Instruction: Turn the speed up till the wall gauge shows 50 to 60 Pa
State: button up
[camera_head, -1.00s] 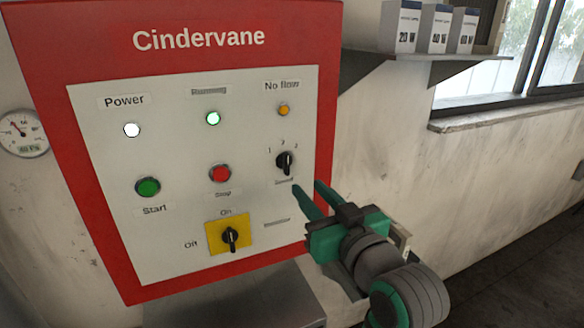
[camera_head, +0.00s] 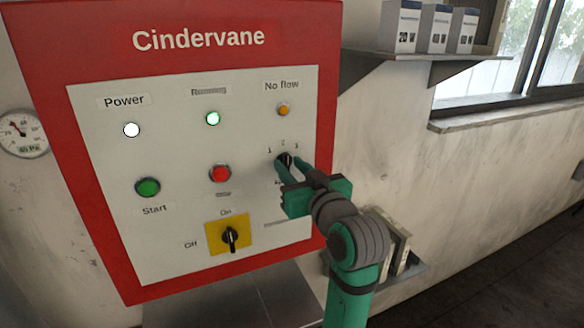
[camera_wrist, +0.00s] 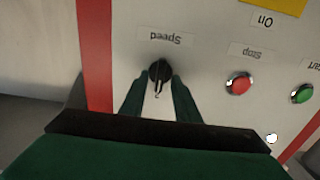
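The red-framed Cindervane panel (camera_head: 200,270) fills the left of the head view. Its black speed knob (camera_head: 285,158) sits at the right under the "No flow" lamp, with position marks above it. My gripper (camera_head: 289,165) is at the knob, fingers open on either side of it. In the wrist view the knob (camera_wrist: 158,72), beside an upside-down "Speed" label, lies between the fingertips (camera_wrist: 160,80); I see slim gaps and cannot tell whether they touch. The knob's setting is partly hidden. The round wall gauge (camera_head: 22,133) is at far left; its needle points up-left, reading too blurred.
The power lamp (camera_head: 131,130) is white and the running lamp (camera_head: 213,118) glows green. A green start button (camera_head: 148,187), red stop button (camera_head: 220,173) and main switch (camera_head: 230,237) at On are left of my gripper. A shelf (camera_head: 420,58) with boxes is upper right.

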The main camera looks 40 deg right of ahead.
jog(key=shift+c, duration=0.2)
grip_shut()
jog(key=shift+m, duration=0.3)
jog(key=m, duration=0.3)
jog(key=shift+d+m, duration=0.1)
jog(key=shift+m, duration=0.3)
jog(key=shift+d+m, duration=0.15)
jog(key=shift+m, duration=2.05)
jog(key=shift+f, duration=0.1)
jog(key=shift+s, duration=0.1)
jog(key=shift+o, duration=0.2)
grip_release()
